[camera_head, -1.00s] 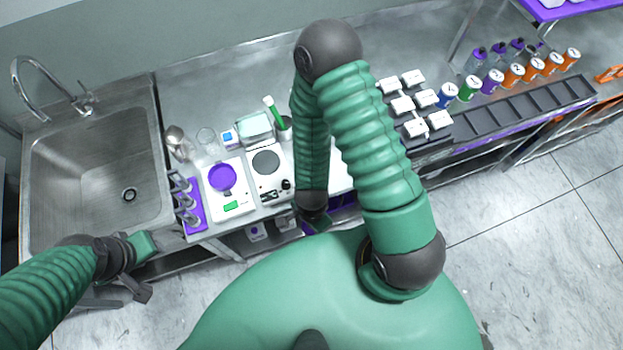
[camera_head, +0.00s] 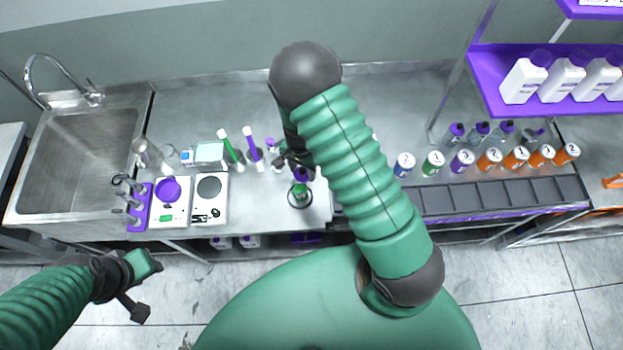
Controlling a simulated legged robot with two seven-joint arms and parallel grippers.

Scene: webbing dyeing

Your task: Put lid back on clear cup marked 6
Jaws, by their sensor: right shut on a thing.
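My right gripper (camera_head: 294,163) is over the counter, partly hidden by my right arm. It is shut on a small dark purple thing (camera_head: 304,174), which looks like a lid. Just below it stands a small round container (camera_head: 299,195) with a green inside and a dark rim. I cannot tell whether the purple thing touches it, and I can read no 6 on it. My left gripper (camera_head: 144,287) is empty and open in front of the counter, below the sink.
A green marker-like tube (camera_head: 230,146) and a purple one (camera_head: 252,144) stand left of my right gripper. Two white scales (camera_head: 209,212) and a purple rack (camera_head: 139,212) are farther left. Numbered cans (camera_head: 489,159) and purple-capped bottles (camera_head: 479,131) line the right, behind dark trays (camera_head: 470,198).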

